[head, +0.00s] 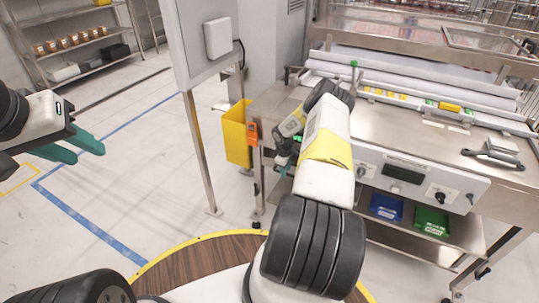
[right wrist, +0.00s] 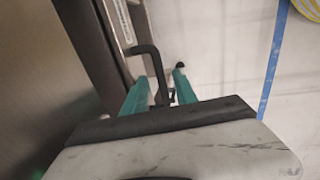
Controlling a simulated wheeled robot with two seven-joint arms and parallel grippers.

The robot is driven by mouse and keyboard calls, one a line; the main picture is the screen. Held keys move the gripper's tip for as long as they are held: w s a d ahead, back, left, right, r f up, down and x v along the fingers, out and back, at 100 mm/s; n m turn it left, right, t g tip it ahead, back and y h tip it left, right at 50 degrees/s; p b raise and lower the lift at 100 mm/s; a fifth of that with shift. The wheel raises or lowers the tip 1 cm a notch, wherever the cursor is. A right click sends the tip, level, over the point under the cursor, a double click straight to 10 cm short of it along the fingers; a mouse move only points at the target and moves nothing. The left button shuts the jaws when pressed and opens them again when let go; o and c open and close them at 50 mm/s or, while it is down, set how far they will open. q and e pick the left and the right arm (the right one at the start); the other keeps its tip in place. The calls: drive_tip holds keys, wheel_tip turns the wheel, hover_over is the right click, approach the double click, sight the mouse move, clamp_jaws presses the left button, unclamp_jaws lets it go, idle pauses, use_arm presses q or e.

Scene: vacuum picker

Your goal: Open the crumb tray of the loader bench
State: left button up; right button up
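The loader bench (head: 455,150) is the steel bench at the right of the head view. My right gripper (head: 283,160) is low at the bench's left end, partly hidden by my own arm. In the right wrist view its two teal fingers (right wrist: 160,92) are apart. A black bent handle (right wrist: 152,58) on a metal front with lettering (right wrist: 125,22) reaches down between them, with a gap visible beside it. I cannot tell whether either finger touches it. The crumb tray itself is not clearly visible in the head view. My left gripper (head: 82,147) is open and empty over the floor.
A yellow bin (head: 236,132) and an orange box on a post (head: 252,132) stand just left of the bench. A blue bin (head: 386,207) and a green bin (head: 432,221) sit on the lower shelf. The floor at left is clear.

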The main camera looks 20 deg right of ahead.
drive_tip(key=shift+f, duration=0.45)
clamp_jaws()
idle(1.1)
